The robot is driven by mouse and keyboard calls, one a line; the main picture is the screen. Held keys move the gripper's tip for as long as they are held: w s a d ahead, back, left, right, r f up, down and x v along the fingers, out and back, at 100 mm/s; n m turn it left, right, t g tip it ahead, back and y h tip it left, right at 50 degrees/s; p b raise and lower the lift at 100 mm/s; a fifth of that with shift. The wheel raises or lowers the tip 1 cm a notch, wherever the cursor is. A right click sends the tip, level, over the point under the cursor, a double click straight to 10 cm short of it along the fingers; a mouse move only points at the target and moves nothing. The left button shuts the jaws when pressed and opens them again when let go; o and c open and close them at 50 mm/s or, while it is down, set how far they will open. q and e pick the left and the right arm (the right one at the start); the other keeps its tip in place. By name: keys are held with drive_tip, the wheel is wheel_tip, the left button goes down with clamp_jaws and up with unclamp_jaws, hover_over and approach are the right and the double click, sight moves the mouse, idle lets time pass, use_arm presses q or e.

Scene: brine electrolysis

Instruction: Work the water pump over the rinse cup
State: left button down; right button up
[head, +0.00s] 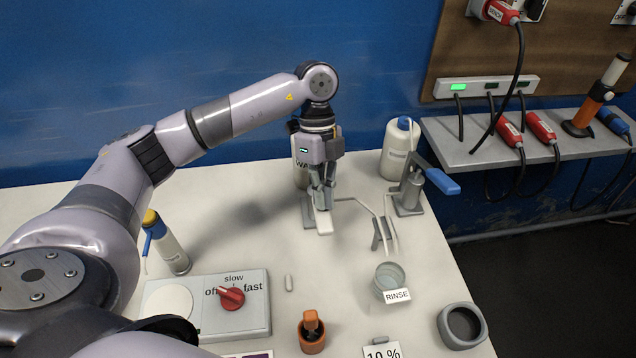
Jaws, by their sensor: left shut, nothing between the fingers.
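My left gripper (323,203) is shut and empty, pointing down over a white lever pad (323,224). I cannot tell whether the fingertips touch the pad. The pad belongs to a grey fixture (308,212), mostly hidden by the gripper. Behind it stands a container (301,172) with a partly hidden label starting "WA". A thin tube runs right from there to a small grey stand (378,234), with its end behind the rinse cup. The grey rinse cup (390,277), labelled "RINSE", stands upright in front of the tube ends. My right gripper is not in view.
Right of the gripper are a grey lever fixture with a blue handle (441,182) and a white bottle (396,150). In front are a stirrer with a red knob (231,298), an orange holder (312,334) and a grey ring-shaped cup (462,326). A yellow-capped bottle (167,245) stands left.

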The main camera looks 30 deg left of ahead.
use_arm(q)
drive_tip(key=shift+s+f, duration=0.1)
drive_tip(key=shift+f, duration=0.75)
drive_tip(key=p+v, duration=0.1)
drive_tip(key=v, duration=0.1)
drive_tip(key=p+v, duration=0.1)
drive_tip(key=p, duration=0.1)
drive_tip(key=s+p+v, duration=0.1)
drive_tip(key=v, duration=0.1)
drive_tip(key=shift+w+d+r, duration=0.15)
drive_tip(key=shift+d+r, duration=0.1)
drive_tip(key=shift+r, duration=0.25)
drive_tip(key=shift+f, duration=0.1)
drive_tip(key=shift+f, duration=0.1)
drive_tip(key=b+x, duration=0.1)
drive_tip(key=x, duration=0.2)
drive_tip(key=w+b+x, duration=0.1)
drive_tip(key=x, duration=0.1)
drive_tip(key=shift+a+f+b, duration=0.25)
drive_tip(key=shift+a+b, duration=0.05)
drive_tip(key=r+p, duration=0.4)
drive_tip(key=r, duration=0.1)
drive_tip(key=shift+w+a+r, duration=0.25)
drive_tip(key=shift+a, duration=0.05)
drive_tip(key=shift+f, duration=0.1)
idle(1.0)
